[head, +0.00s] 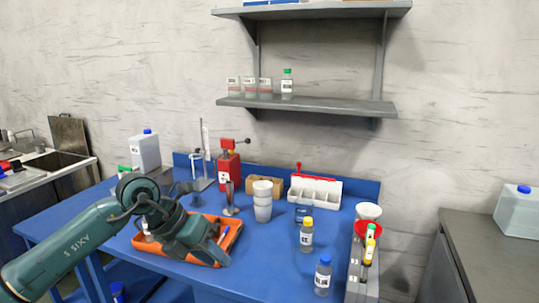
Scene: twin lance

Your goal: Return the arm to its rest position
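My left arm (75,245) comes in from the left edge of the head view and bends over the bench. Its dark green gripper (203,243) is over the orange tray (237,240) and covers much of it. The fingertips do not show clearly, so I cannot tell whether it is open, shut or holding something. Small things in the tray are partly hidden behind the arm and gripper. My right arm and gripper are not in view.
The blue bench (270,270) holds a white jug (145,152), a red device (228,170), stacked cups (263,200), a white rack (315,191), a yellow-capped bottle (307,235) and a blue-capped bottle (323,276). A grey shelf (310,106) hangs above. The bench's front middle is clear.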

